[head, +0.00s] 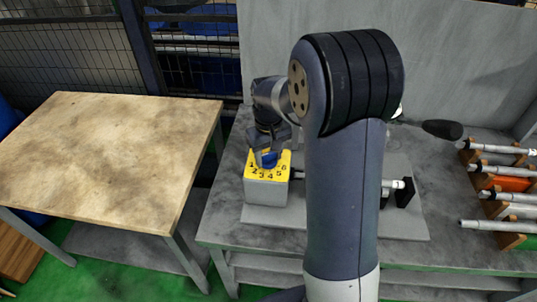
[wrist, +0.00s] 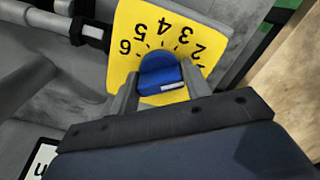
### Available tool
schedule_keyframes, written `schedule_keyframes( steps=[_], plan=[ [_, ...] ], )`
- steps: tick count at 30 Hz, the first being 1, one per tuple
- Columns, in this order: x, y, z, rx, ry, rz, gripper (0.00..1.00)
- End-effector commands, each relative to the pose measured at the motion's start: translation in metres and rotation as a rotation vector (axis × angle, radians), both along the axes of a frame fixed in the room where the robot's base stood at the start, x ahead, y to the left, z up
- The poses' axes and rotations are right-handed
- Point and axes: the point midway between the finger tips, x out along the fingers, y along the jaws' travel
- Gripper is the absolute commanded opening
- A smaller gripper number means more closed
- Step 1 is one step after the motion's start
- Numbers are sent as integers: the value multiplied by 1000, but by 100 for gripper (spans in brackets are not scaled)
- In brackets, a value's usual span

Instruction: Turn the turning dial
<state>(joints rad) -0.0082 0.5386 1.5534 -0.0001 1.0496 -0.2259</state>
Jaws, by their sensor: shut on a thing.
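The turning dial is a blue round knob with a white pointer line, and it shows in the wrist view (wrist: 160,72). It sits on a yellow numbered plate (wrist: 126,24) on top of a grey box (head: 266,192). My gripper (wrist: 158,82) is shut on the dial, with one finger on each side of it. In the head view the dial (head: 267,159) is partly hidden under my gripper. The white line points toward the lower right in the wrist view, away from the printed digits 3, 4 and 6.
A wooden-topped table (head: 100,150) stands at the left. The grey bench (head: 225,215) carries the box, a dark handle (head: 442,129) and a rack of metal shafts (head: 505,170) at the right. My arm hides the bench's middle. A mesh fence (head: 85,62) stands behind.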

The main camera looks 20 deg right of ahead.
Motion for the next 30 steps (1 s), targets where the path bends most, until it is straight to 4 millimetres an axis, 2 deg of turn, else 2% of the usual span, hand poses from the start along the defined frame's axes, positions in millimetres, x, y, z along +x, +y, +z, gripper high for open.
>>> schedule_keyframes(
  steps=[9,25,26,30],
  plan=[
    [0,0,0,0,0,133,22],
    [0,0,0,0,0,159,22],
    [0,0,0,0,0,159,48],
    [0,0,0,0,0,159,59]
  ],
)
